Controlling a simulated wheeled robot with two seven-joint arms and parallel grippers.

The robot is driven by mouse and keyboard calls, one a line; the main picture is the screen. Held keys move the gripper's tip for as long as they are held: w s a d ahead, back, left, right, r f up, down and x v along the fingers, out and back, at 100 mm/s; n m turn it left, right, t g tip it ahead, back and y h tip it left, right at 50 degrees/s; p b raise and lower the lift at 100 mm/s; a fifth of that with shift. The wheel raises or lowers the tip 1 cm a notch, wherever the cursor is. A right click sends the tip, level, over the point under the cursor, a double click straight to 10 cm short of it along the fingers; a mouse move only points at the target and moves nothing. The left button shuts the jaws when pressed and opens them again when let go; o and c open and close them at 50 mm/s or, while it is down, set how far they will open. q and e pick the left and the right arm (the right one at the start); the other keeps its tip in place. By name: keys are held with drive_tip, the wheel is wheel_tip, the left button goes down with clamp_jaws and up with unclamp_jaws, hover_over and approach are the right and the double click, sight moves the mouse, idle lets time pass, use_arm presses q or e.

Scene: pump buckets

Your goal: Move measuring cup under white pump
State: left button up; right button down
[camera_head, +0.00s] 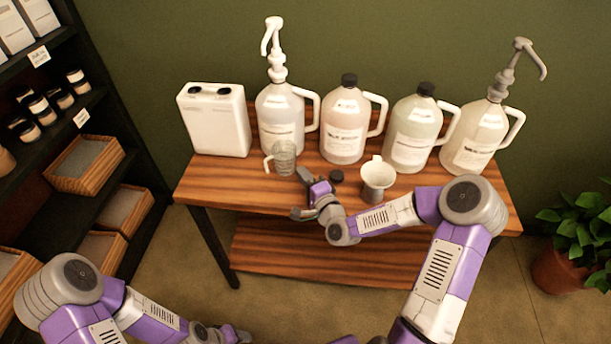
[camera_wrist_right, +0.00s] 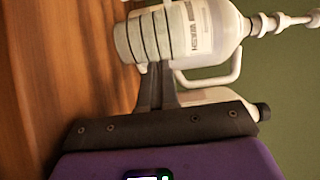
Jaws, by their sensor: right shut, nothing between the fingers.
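The clear measuring cup (camera_head: 284,157), with dark ring lines and a handle on its left, stands upright on the table in front of the white pump jug (camera_head: 283,120). The white pump (camera_head: 273,50) rises from that jug, its spout above and a little left of the cup. My right gripper (camera_head: 302,174) is shut and empty, just right of and in front of the cup. In the right wrist view its fingertips (camera_wrist_right: 157,68) are at the cup's side (camera_wrist_right: 155,35); contact is unclear. My left gripper (camera_head: 232,334) is low at the bottom edge, its jaws unclear.
A white canister (camera_head: 215,120) stands left of the jug. Two black-capped jugs (camera_head: 344,125) (camera_head: 413,135) and a grey-pump jug (camera_head: 475,140) stand to the right. The front left tabletop is clear.

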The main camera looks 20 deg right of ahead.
drive_tip(key=s+p, duration=0.1)
drive_tip(key=s, duration=0.2)
drive_tip(key=s+p, duration=0.1)
drive_tip(key=s, duration=0.2)
drive_tip(key=s+d+p, duration=0.1)
drive_tip(key=s, duration=0.1)
drive_tip(key=shift+s+r, duration=0.15)
drive_tip(key=shift+s, duration=0.25)
use_arm(q)
wheel_tip(320, 180, up, 4)
drive_tip(key=shift+f, duration=0.2)
use_arm(e)
drive_tip(key=shift+s+d, duration=0.1)
drive_tip(key=shift+s, duration=0.45)
